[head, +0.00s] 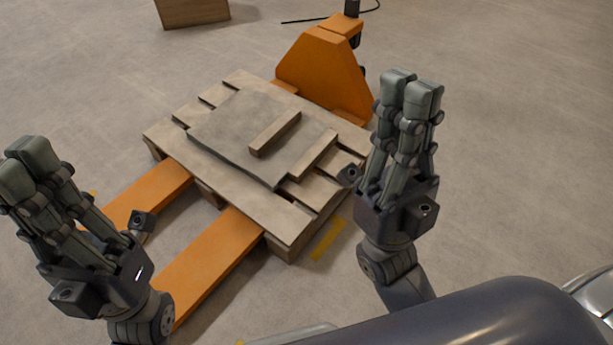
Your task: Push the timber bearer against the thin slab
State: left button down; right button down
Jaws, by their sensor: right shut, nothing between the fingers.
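The thin slab (220,132) is a flat grey plate lying on the wooden pallet. A short timber bearer (275,134) lies on top of the slab, right of its middle. A second pale wooden bar (313,157) lies along the slab's right edge; I cannot tell whether it is loose or a pallet board. My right gripper (411,84) is shut and empty, fingers pointing up, right of the pallet and apart from the timber. My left gripper (26,168) looks shut and empty at the left edge, well away from the slab.
The slatted pallet (275,217) rests on the orange forks (220,255) of a pallet truck. The truck's orange body (322,72) stands behind the pallet. A wooden box (192,12) stands at the back left. The concrete floor (500,150) on the right is clear.

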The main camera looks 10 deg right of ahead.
aim_at(304, 166)
jog(key=l+u, duration=0.15)
jog(key=u, duration=0.3)
jog(key=i+l+u, duration=0.1)
jog(key=u, duration=0.35)
jog(key=l+u, duration=0.25)
jog(key=u, duration=0.2)
jog(key=k+l, duration=0.1)
jog(key=l, duration=1.65)
jog(key=k+l, duration=0.15)
jog(key=l, duration=0.75)
jog(key=k+l, duration=0.1)
jog(key=l, duration=0.8)
